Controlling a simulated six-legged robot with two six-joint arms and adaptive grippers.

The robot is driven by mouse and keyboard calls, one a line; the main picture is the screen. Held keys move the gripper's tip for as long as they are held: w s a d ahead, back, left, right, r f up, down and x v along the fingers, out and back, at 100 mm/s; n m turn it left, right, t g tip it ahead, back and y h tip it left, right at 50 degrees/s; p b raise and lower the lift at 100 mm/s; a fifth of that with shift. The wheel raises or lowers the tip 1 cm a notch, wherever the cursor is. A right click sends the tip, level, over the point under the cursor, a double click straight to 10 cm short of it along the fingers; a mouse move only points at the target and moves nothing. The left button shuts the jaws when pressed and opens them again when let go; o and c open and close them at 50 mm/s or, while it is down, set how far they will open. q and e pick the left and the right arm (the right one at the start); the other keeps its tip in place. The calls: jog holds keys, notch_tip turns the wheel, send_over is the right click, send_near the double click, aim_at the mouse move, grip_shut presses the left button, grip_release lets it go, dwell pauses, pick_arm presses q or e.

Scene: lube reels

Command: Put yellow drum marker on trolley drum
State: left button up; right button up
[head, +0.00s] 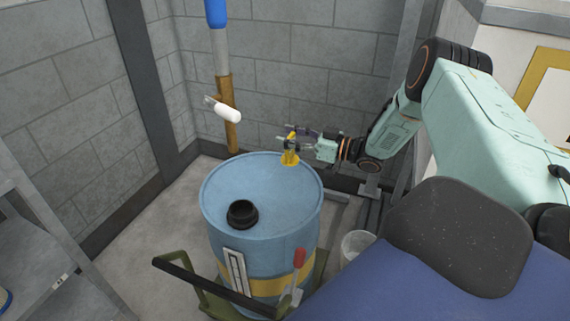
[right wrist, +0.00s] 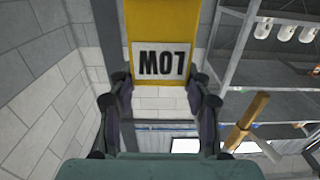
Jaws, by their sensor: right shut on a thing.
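The yellow drum marker (head: 290,157) is in my right gripper (head: 291,143) at the far right rim of the blue drum (head: 262,185). I cannot tell whether the marker touches the drum top. In the right wrist view the marker (right wrist: 162,18) shows a white label reading "LOW" upside down, between the two fingers of my right gripper (right wrist: 161,90). The drum stands upright on a green trolley (head: 213,305), with a black round fitting on its lid and a yellow band. My left gripper is not in view.
A black fitting (head: 242,213) takes up the front left of the drum top; the rest is clear. A pale bucket (head: 356,246) is right of the drum. Shelving is at the left edge.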

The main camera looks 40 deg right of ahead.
aim_at(292, 155)
notch_tip(292, 155, down, 2)
jog(key=shift+w+f+b, duration=0.1)
jog(key=shift+f+b, duration=0.1)
jog(key=shift+b, duration=0.15)
jog(key=shift+f, duration=0.4)
notch_tip(292, 155, down, 2)
jog(key=shift+f+b, duration=0.15)
jog(key=shift+b, duration=0.8)
jog(key=shift+f, duration=0.35)
jog(key=shift+r, duration=0.1)
